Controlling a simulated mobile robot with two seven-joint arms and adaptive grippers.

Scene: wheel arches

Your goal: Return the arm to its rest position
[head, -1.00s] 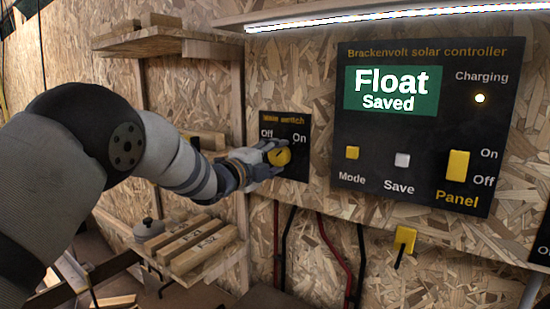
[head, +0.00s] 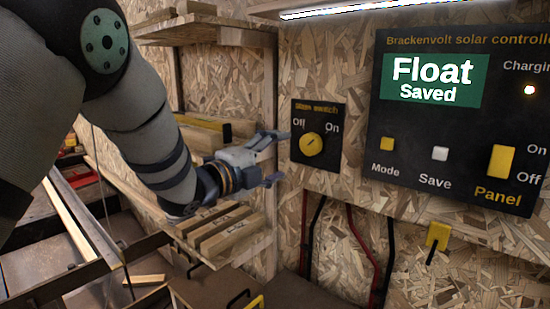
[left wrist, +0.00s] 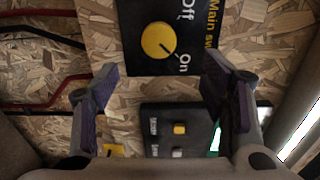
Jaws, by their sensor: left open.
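My left gripper (head: 279,158) is open and empty, to the left of the black main switch plate (head: 333,165) and apart from it. The round yellow knob (head: 311,144) on that plate is uncovered, and its dark mark points towards "On". In the left wrist view, the knob (left wrist: 158,40) shows beyond and between the two spread fingers of my gripper (left wrist: 162,78). My left arm comes in from the left side of the head view, bent, with its forearm in front of the shelves. My right gripper is not in view.
The solar controller panel (head: 455,75) on the right reads "Float Saved" and has a lit charging light. A wooden shelf (head: 232,250) with labelled blocks (head: 228,236) lies just below my gripper. Red and black cables (head: 362,255) run down the wall. Metal rails stand at lower left.

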